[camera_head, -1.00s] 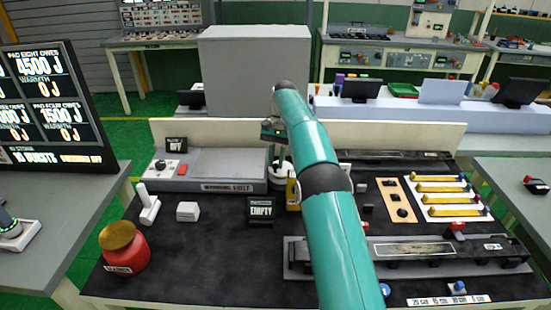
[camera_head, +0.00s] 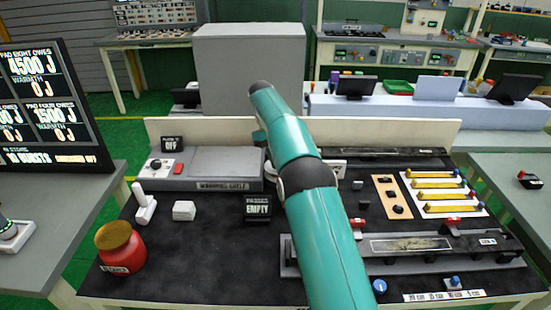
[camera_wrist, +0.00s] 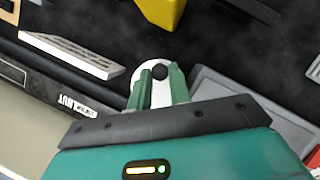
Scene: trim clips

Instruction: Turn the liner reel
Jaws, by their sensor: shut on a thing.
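In the wrist view, a round white disc (camera_wrist: 146,66) with a dark knob (camera_wrist: 159,72) at its middle looks like the liner reel. The two green fingers of my gripper (camera_wrist: 161,80) stand over the disc, one on each side of the knob, and are shut on it. The fingers hide much of the disc.
A yellow part (camera_wrist: 160,8) and a ribbed white slab (camera_wrist: 75,55) lie close to the gripper. A grey warming shelf (camera_head: 215,165) stands left of the arm, a red jar (camera_head: 121,250) at front left, and a long grey fixture (camera_head: 400,262) at right.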

